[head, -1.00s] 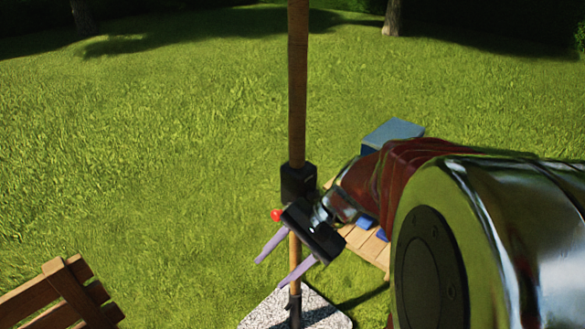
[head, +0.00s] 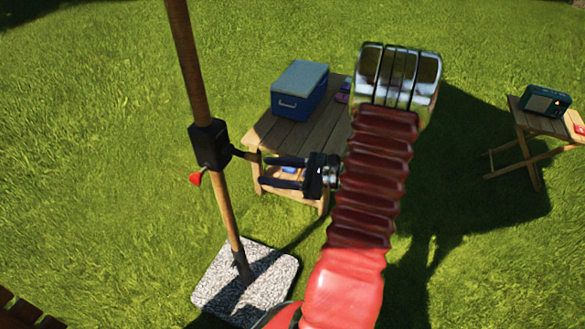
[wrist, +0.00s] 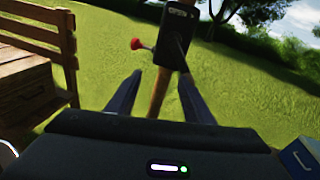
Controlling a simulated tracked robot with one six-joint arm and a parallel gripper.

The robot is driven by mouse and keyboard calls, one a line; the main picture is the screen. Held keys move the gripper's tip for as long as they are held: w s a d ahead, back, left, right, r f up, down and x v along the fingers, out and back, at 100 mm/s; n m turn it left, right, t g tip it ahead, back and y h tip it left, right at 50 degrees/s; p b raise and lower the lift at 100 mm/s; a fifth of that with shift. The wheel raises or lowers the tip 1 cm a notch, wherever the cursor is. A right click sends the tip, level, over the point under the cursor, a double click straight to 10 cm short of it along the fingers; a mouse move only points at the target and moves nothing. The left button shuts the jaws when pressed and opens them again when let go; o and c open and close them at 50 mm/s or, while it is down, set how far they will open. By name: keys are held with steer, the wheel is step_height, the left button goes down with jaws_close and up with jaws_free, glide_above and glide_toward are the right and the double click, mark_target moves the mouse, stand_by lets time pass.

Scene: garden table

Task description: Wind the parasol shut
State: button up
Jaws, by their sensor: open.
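The parasol pole (head: 188,60) stands tilted in the head view, with a black winding housing (head: 209,146) partway up. A dark stub (head: 245,155) sticks out of the housing toward my gripper. A red knob (head: 197,179) is on the housing's lower left; in the wrist view, the red knob (wrist: 137,43) sits on a short rod left of the housing (wrist: 178,30). My gripper (head: 264,171) is open and empty, right of the housing, fingers pointing at the pole. Contact with the stub cannot be told. The parasol's canopy is out of view.
A speckled stone base (head: 265,290) holds the pole's foot. A wooden table (head: 318,132) with a blue cooler (head: 299,90) stands behind my gripper. A small folding table (head: 540,124) with a radio (head: 545,102) is at right. A wooden bench (wrist: 40,32) shows at left. Grass is clear leftward.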

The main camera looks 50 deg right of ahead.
mark_target(254, 158)
steer(key=s+d+f+m+t+h, duration=0.1)
steer(key=d+f+m+t+h, duration=0.1)
steer(key=d, duration=0.3)
steer(key=shift+s+d+m, duration=0.35)
steer(key=shift+s+m, duration=0.05)
steer(key=shift+m, duration=0.3)
steer(key=shift+w+f, duration=0.1)
steer(key=shift+w, duration=0.05)
steer(key=shift+x, duration=5.85)
steer(key=shift+c, duration=0.2)
steer(key=shift+w+d, duration=0.1)
steer(key=c, duration=1)
